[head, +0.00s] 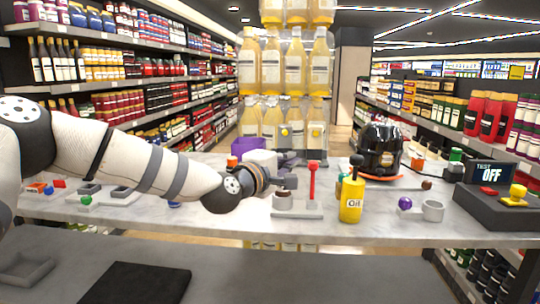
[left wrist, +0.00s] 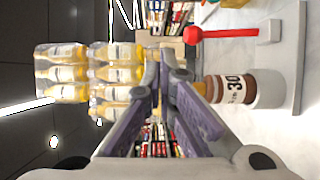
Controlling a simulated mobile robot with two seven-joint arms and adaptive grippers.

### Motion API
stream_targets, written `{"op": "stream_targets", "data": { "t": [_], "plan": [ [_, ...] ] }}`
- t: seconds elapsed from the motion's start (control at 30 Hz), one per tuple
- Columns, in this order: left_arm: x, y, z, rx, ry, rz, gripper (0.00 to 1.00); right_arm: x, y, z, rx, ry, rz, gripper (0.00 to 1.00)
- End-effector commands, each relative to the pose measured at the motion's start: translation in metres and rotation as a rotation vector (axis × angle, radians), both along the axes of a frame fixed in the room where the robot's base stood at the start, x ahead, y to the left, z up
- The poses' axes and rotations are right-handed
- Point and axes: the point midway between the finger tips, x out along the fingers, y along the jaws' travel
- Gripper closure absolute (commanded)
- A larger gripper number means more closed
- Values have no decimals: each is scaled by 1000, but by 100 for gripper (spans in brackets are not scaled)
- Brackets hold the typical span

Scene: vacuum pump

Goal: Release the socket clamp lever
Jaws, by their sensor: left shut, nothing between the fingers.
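The socket clamp lever is a red upright bar (head: 312,182) with a red knob, standing on a pale grey base plate (head: 311,212). In the left wrist view the lever (left wrist: 228,33) lies at the upper right, its round knob toward the picture's middle. To the left of it on the plate is the socket (head: 283,203), with a brown and white piece marked "30" (left wrist: 236,87) in it. My left gripper (head: 289,181) is shut and empty, just above the socket and left of the lever, apart from the lever. Its closed fingers show in the left wrist view (left wrist: 164,75). My right gripper is not in view.
A yellow oil can (head: 351,203) stands right of the plate. Stacked bottles (head: 295,65) rise behind. A black mat (head: 135,283) lies in front.

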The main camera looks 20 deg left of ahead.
Motion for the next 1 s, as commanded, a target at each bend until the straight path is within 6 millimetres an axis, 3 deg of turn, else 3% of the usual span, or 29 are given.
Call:
{"op": "stream_targets", "data": {
  "t": [0.03,0.3,0.83,0.93,0.97,1.0],
  "plan": [
    [-12,2,14,-1,-9,-1,100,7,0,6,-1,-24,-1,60],
    [-48,12,26,0,-4,-1,100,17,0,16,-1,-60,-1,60],
    [-52,13,22,3,3,-2,100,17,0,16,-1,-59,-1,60],
    [-57,4,-5,43,52,-22,100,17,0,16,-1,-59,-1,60],
    [-61,-3,-22,72,81,-37,100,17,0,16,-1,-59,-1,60],
    [-69,-12,-51,121,134,-61,100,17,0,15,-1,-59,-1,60]
  ]
}}
